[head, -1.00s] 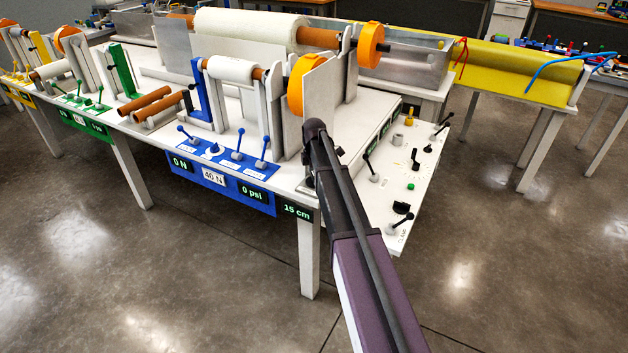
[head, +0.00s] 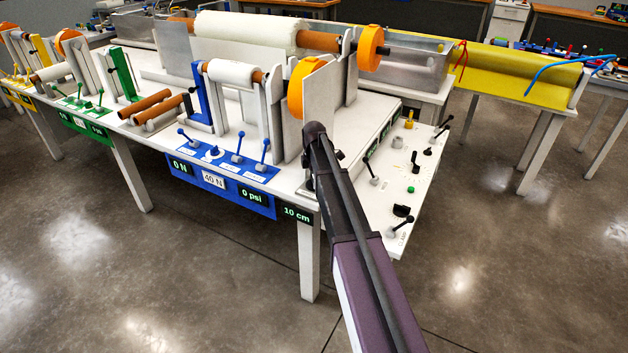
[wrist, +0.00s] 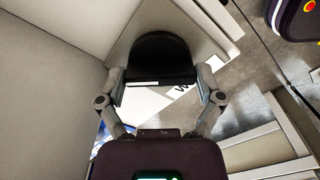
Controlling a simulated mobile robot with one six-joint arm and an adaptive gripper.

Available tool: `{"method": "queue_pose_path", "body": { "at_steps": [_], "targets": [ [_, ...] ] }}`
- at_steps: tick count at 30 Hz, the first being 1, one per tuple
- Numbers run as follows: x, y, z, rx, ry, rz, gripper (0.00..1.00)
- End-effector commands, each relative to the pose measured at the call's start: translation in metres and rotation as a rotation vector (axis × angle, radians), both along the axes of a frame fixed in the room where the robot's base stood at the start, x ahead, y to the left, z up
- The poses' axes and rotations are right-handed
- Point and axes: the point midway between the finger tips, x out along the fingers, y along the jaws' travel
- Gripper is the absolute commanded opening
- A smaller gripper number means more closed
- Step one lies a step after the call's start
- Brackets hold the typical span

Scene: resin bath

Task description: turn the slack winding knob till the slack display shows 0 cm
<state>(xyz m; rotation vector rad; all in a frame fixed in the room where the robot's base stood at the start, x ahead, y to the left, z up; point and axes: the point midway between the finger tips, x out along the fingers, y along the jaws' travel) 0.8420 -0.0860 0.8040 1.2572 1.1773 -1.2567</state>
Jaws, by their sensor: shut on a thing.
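The slack display (head: 296,215) on the table's front corner reads 10 cm. In the wrist view a black, round-topped knob (wrist: 162,55), which I take to be the slack winding knob, sits between the two fingers of my gripper (wrist: 162,88). The gripper is shut on it. A white label with dark lettering (wrist: 180,89) shows partly below the knob. In the head view my own arm covers the knob and most of the gripper at the table corner.
An upright pale plate (head: 320,95) and orange wheel (head: 297,92) stand close behind my arm. A blue panel (head: 222,180) with levers is to the left, its displays reading 0 N and 0 psi. A white side panel (head: 425,165) with several knobs and levers lies right.

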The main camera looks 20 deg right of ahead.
Motion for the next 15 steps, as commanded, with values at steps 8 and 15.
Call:
{"method": "queue_pose_path", "body": {
  "at_steps": [8,15],
  "targets": [
    [-0.0004,0.0,-0.0001,0.0,0.001,-0.142,0.38],
    [-0.0005,0.0,-0.0002,0.0,0.001,-0.344,0.38]
  ]
}}
